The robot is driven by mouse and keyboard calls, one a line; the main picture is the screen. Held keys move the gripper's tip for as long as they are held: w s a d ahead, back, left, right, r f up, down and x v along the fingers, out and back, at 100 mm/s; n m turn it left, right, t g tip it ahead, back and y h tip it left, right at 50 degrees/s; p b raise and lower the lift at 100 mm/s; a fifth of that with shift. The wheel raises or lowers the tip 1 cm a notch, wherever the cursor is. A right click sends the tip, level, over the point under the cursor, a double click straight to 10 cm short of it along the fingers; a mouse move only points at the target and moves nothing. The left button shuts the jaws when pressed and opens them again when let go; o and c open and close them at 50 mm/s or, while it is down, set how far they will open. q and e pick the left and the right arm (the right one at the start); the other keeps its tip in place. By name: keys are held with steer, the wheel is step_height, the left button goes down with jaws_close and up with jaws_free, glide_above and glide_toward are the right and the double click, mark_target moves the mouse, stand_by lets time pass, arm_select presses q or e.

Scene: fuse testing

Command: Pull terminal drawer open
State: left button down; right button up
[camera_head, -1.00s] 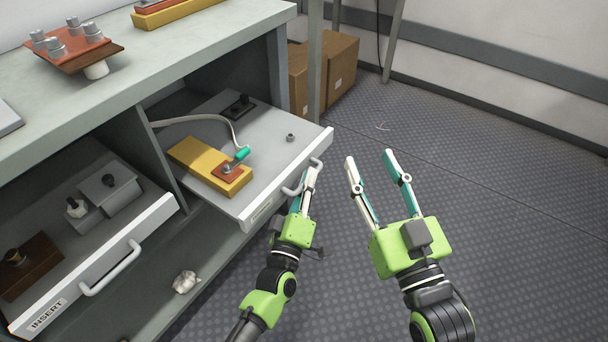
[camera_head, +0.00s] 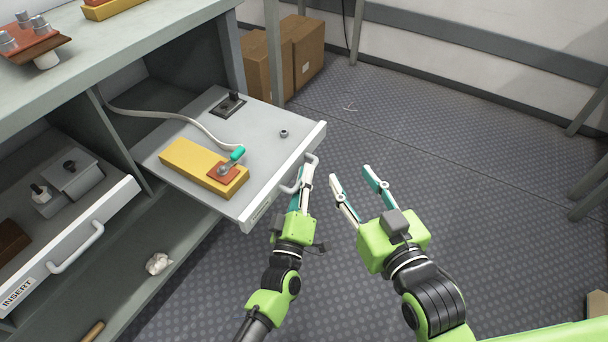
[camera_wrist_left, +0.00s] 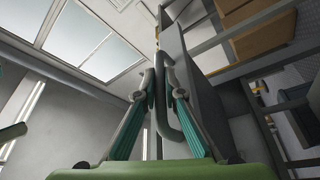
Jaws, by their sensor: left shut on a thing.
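The terminal drawer (camera_head: 262,150) is pulled out of the grey cabinet. It holds a yellow block (camera_head: 187,160) with a red-brown plate and a teal-ended lever, and a white cable running back into the cabinet. My left gripper (camera_head: 305,175) is shut on the drawer's bar handle (camera_head: 312,160) at the front. In the left wrist view the handle (camera_wrist_left: 160,85) passes between the two fingers. My right gripper (camera_head: 349,172) is open and empty, in the air to the right of the drawer.
A second drawer labelled INSERT (camera_head: 100,207) stands open at the left. Cardboard boxes (camera_head: 290,58) sit on the floor behind the cabinet. A crumpled white piece (camera_head: 158,263) lies on the lower shelf. The floor on the right is mostly clear.

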arm_select(q)
steer(key=shift+f, duration=0.2)
steer(key=c, duration=2.4)
jaws_free()
steer(key=shift+r, duration=0.1)
steer(key=v, duration=1.2)
